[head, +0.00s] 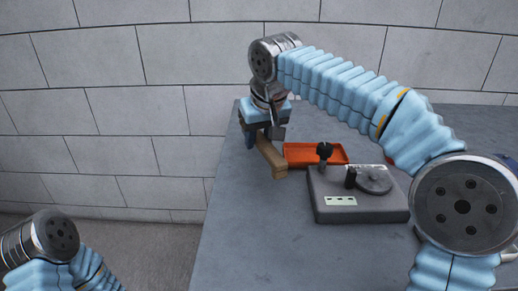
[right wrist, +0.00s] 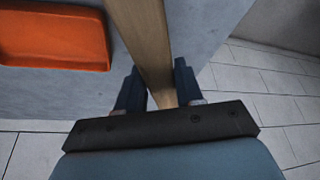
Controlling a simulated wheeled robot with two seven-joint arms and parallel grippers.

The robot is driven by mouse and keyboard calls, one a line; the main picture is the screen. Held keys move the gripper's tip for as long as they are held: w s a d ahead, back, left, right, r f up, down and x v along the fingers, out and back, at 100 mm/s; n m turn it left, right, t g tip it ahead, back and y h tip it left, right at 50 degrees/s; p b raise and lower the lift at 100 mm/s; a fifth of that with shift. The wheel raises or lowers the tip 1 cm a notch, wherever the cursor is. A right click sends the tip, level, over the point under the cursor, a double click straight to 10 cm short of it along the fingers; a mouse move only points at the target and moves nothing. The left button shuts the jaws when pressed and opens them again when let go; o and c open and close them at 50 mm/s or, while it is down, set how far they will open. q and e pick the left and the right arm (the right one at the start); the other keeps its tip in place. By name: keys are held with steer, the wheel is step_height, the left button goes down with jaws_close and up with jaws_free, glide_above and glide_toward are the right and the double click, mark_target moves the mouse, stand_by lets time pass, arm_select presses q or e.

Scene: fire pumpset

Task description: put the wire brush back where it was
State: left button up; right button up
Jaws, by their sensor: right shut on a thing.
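The wire brush (head: 270,157) shows as a pale wooden bar near the left edge of the grey table. My right gripper (head: 263,137) is above it, with its fingers on either side of the wood. In the right wrist view the two fingers (right wrist: 156,80) are shut on the wooden bar (right wrist: 143,30), which runs away from the palm. The bristles are not visible in either view. I cannot tell whether the brush touches the table. My left arm shows at the lower left of the head view, but its gripper is out of the picture.
An orange-red tray (head: 315,154) lies just right of the brush; it also shows in the right wrist view (right wrist: 55,40). A grey unit (head: 350,207) with a round disc and black knobs stands in front of it. The table (head: 240,230) is bare at front left.

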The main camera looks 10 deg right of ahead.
mark_target(259, 162)
steer(key=shift+w+f, duration=0.15)
steer(key=shift+f, duration=1.55)
steer(key=shift+b, duration=0.3)
steer(key=shift+f, duration=0.2)
steer(key=o, duration=0.9)
steer(key=shift+o, duration=0.2)
steer(key=shift+r, duration=0.55)
steer(key=p+v, duration=0.2)
steer(key=v, duration=0.9)
steer(key=shift+r, duration=0.15)
